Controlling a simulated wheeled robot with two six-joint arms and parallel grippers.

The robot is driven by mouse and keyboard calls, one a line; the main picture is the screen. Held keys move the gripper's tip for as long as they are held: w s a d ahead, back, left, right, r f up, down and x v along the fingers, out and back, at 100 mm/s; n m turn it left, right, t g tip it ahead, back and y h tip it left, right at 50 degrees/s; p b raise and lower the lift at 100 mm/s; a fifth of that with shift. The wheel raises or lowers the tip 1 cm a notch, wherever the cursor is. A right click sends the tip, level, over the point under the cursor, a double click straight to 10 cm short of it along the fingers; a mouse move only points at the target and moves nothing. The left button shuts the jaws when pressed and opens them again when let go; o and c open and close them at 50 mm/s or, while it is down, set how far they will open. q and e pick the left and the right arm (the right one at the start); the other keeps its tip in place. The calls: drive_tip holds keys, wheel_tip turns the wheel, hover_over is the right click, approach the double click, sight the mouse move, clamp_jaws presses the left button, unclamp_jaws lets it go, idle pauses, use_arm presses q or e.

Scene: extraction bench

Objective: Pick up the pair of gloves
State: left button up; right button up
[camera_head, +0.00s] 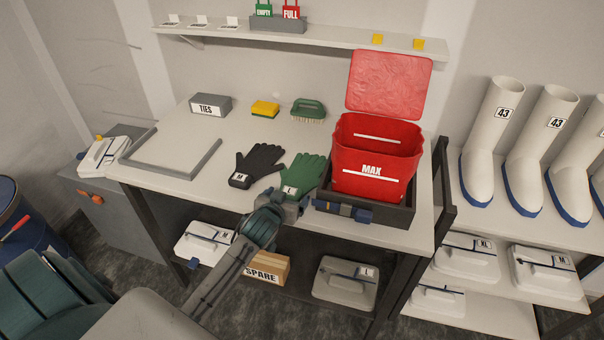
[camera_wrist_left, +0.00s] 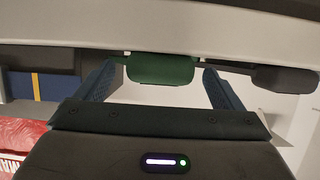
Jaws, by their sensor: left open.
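Two sets of gloves lie flat on the bench: a black one (camera_head: 259,163) marked M and a green one (camera_head: 306,172) marked L to its right. I cannot tell whether each is a stacked pair. My left gripper (camera_head: 290,199) is at the bench's front edge, by the green glove's cuff, partly covering it. In the left wrist view the green cuff (camera_wrist_left: 162,70) shows between the two spread blue fingers of the left gripper (camera_wrist_left: 160,82), with gaps on both sides. The black cuff (camera_wrist_left: 284,78) is outside, to the right. My right gripper is not in view.
A red bin (camera_head: 365,183) marked MAX stands in a dark tray (camera_head: 388,212) right of the green glove. A green brush (camera_head: 308,110), yellow sponge (camera_head: 265,109) and TIES box (camera_head: 211,104) stand behind. A grey frame (camera_head: 150,172) lies left. Bench surface between is clear.

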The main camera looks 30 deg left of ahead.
use_arm(q)
drive_tip(key=shift+x, duration=0.85)
drive_tip(key=shift+c, duration=0.4)
drive_tip(key=c, duration=1)
drive_tip(key=shift+r, duration=0.1)
